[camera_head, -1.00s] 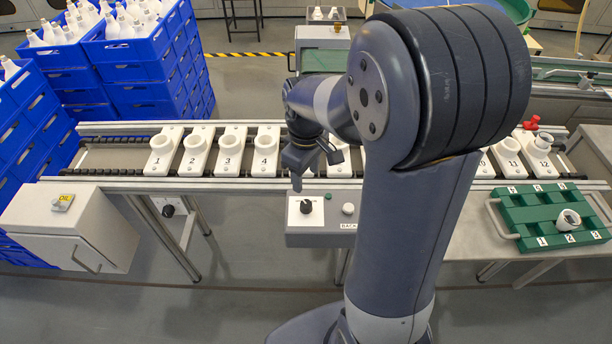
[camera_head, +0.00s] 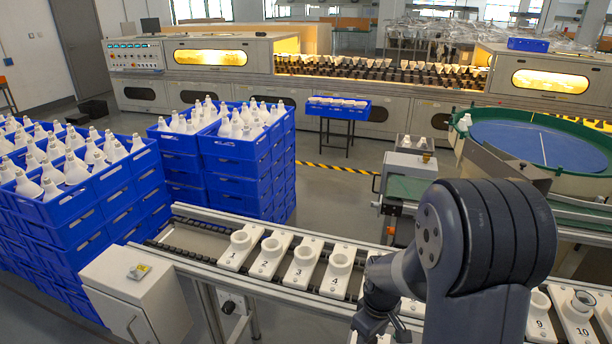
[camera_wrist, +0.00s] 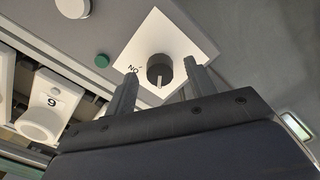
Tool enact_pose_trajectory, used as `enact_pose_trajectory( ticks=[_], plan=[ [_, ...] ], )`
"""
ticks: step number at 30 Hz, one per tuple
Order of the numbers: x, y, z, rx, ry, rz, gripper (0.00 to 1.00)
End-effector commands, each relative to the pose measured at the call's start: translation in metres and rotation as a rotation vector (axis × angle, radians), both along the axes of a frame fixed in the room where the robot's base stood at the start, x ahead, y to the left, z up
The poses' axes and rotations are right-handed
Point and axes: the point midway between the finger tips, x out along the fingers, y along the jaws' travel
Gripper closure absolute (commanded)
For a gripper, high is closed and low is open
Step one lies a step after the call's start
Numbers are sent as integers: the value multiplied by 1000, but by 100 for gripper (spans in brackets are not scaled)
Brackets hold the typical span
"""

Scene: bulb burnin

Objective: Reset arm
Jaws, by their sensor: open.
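My arm stands at the lower right of the head view, folded over the conveyor. My gripper (camera_head: 374,325) hangs at its end in front of the numbered white holders, and its tips are hard to make out there. In the wrist view my gripper (camera_wrist: 160,88) is open, with its two fingers apart and nothing held between them. Past the fingertips is a black rotary knob (camera_wrist: 160,68) on a white plate (camera_wrist: 188,40) with lettering beside it. The knob appears in the gap between the fingers; I cannot tell the distance.
The conveyor (camera_head: 180,252) carries white holders, including holder 1 (camera_head: 241,247). A white box (camera_head: 137,283) stands at front left. Blue crates (camera_head: 237,165) of bulbs are stacked behind. A round blue table (camera_head: 525,140) stands at right. A green button (camera_wrist: 101,61) is near the knob.

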Motion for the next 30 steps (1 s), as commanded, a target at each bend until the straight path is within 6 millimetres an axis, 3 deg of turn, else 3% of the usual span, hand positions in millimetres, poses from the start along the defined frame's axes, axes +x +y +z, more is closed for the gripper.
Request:
enact_pose_trajectory(
  ticks=[17, 23, 30],
  plan=[
    [1, 0, 3, 0, -3, 1, 48],
    [1, 0, 30, 0, -6, 0, 48],
    [1, 0, 77, 0, -6, 0, 48]
  ],
)
